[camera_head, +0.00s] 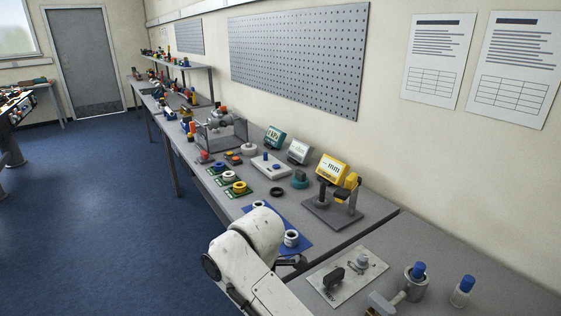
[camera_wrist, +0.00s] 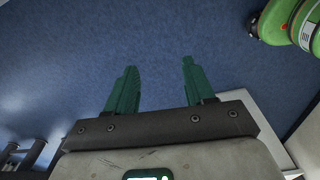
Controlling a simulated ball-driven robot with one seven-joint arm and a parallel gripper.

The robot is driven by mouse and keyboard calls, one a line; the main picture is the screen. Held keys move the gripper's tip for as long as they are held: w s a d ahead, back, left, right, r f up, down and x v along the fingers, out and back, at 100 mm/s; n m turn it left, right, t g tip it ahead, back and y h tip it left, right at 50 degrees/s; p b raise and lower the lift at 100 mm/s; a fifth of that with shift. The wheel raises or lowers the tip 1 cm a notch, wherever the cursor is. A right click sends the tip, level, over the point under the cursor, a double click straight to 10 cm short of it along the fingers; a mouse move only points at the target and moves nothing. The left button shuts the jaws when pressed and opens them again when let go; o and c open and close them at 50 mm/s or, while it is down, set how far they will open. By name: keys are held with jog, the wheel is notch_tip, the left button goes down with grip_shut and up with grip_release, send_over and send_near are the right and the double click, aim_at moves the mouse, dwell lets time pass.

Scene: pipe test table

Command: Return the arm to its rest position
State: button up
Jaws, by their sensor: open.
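My gripper (camera_wrist: 158,64) shows in the wrist view with its two green fingers spread apart. Nothing is between them, and blue floor lies behind them. In the head view my white arm (camera_head: 247,246) shows at the bottom middle, in front of the near part of the grey workbench (camera_head: 328,232). A small dark part shows beyond the arm, but I cannot make out the fingers there.
Near the arm are a blue mat (camera_head: 284,224) with white rings, a metal plate (camera_head: 346,276) with a black fitting, and a blue-capped bottle (camera_head: 462,291). A yellow gauge (camera_head: 333,169) stands farther back. The blue floor (camera_head: 110,210) left of the bench is clear.

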jog(key=s+d+f+m+y, duration=0.2)
jog(key=s+d+f+m, duration=1)
jog(key=s+d+m, duration=0.15)
jog(key=s+d+f+m+t+h, duration=0.1)
jog(key=s+d+m+h, duration=0.1)
jog(key=s+d+m, duration=0.8)
jog(key=s+d, duration=0.9)
jog(key=shift+s+m+h, duration=0.3)
jog(key=shift+m+h, duration=0.05)
jog(key=shift+h, duration=0.05)
jog(key=shift+f, duration=0.1)
